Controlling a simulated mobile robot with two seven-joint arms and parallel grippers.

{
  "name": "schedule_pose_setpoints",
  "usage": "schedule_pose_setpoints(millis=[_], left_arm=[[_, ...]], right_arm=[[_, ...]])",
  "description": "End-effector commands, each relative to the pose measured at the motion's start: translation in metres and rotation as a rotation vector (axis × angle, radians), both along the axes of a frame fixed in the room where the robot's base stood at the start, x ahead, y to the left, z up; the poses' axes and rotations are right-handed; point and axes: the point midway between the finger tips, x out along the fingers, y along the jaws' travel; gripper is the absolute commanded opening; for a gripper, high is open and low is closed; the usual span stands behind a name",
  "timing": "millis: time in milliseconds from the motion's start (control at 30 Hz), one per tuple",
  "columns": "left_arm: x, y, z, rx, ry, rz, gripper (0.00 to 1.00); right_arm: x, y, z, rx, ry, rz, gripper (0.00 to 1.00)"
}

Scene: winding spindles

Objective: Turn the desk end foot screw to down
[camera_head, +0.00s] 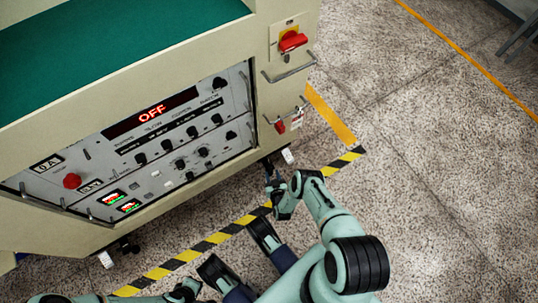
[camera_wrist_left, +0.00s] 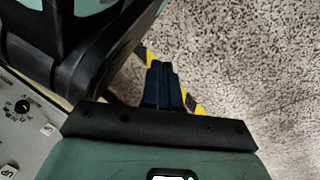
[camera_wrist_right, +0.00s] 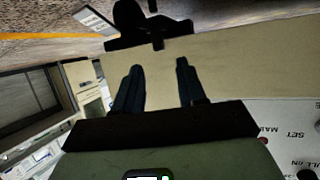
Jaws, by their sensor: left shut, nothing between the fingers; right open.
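A black foot screw (camera_wrist_right: 140,22) with a white tag (camera_wrist_right: 95,20) stands under the machine's near right corner. In the head view its tag (camera_head: 288,155) shows, and my right gripper (camera_head: 271,178) partly hides the foot. My right gripper (camera_wrist_right: 157,66) is open with nothing between its fingers. The foot lies just beyond its fingertips in the right wrist view, apart from them. Another black foot (camera_head: 127,246) with a tag (camera_head: 105,259) is under the left part of the front. My left gripper (camera_wrist_left: 161,66) is shut and empty, low by the panel. I cannot read the tags.
The cream machine (camera_head: 225,190) has a control panel reading OFF, with knobs and a red button (camera_head: 72,181). A red switch (camera_head: 292,41) and handles stick out on its right side. Striped floor tape (camera_head: 215,238) runs along the front.

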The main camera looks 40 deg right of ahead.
Motion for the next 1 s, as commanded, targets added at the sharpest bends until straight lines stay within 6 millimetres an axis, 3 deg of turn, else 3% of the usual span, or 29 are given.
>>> schedule_pose_setpoints(millis=[100,400,800,867,933,1000], left_arm=[[-0.021,0.003,-0.019,-0.004,0.072,0.007,0.00],[-0.061,0.007,-0.038,-0.013,0.203,0.020,0.00],[-0.069,0.008,-0.039,-0.015,0.229,0.023,0.00],[-0.069,0.008,-0.039,-0.015,0.229,0.023,0.00],[-0.069,0.008,-0.039,-0.015,0.228,0.022,0.00],[-0.069,0.008,-0.039,-0.015,0.227,0.022,0.00]], right_arm=[[0.019,-0.011,-0.012,-0.001,-0.001,0.000,0.40],[0.049,-0.028,-0.024,0.002,0.000,0.001,0.40],[0.054,-0.031,-0.026,0.003,0.002,0.001,0.40],[0.054,-0.031,-0.026,0.003,0.002,0.001,0.24],[0.054,-0.031,-0.026,0.003,0.002,0.001,0.01],[0.054,-0.031,-0.026,0.003,0.002,0.001,0.00]])
